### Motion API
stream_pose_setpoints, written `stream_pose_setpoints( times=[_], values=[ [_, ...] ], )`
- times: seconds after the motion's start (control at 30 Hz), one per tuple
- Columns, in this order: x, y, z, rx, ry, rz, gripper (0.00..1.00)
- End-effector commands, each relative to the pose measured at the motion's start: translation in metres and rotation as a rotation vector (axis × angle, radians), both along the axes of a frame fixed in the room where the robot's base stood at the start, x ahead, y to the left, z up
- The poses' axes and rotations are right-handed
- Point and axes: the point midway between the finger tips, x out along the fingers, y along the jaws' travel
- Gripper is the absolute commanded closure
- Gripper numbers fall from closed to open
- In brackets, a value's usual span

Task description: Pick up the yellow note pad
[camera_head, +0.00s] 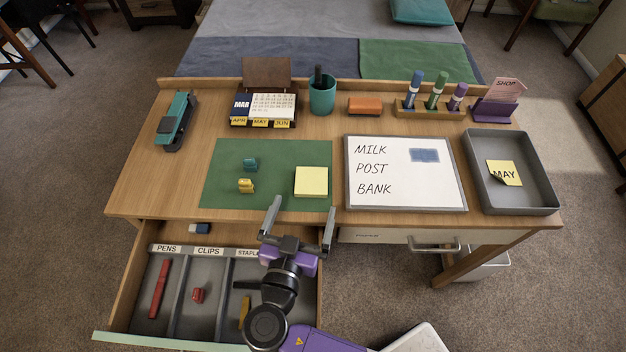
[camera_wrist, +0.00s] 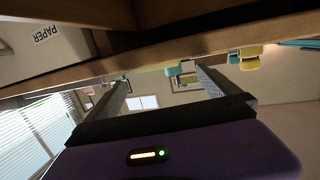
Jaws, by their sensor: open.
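The yellow note pad (camera_head: 311,181) lies flat near the right front of the green desk blotter (camera_head: 222,190). My gripper (camera_head: 303,212) is open and empty, just in front of the pad and near the desk's front edge in the head view. Its fingers point toward the desk and do not appear to touch the pad. In the wrist view my gripper (camera_wrist: 160,80) shows two spread fingers with nothing between them. The desk edge crosses the top of that view. I cannot make out the pad there for sure.
Teal and yellow small items (camera_head: 247,175) sit on the blotter. A whiteboard (camera_head: 405,195) lies to the right, beside a grey tray (camera_head: 545,192) holding a yellow note. An open drawer (camera_head: 148,258) with labelled compartments juts out at the front left. A calendar (camera_head: 265,106) stands behind.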

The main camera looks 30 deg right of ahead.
Motion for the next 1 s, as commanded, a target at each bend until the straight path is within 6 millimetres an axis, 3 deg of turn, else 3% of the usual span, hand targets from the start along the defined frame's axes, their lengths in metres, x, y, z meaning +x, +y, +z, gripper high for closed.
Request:
stream_pose_setpoints(
  times=[0.63, 0.97, 1.0],
  values=[
    [0.054, -0.045, -0.010, 0.000, 0.000, -0.002, 0.00],
    [0.059, -0.049, -0.012, 0.000, 0.000, 0.000, 0.00],
    [0.059, -0.049, -0.012, 0.000, 0.000, 0.000, 0.08]
  ],
)
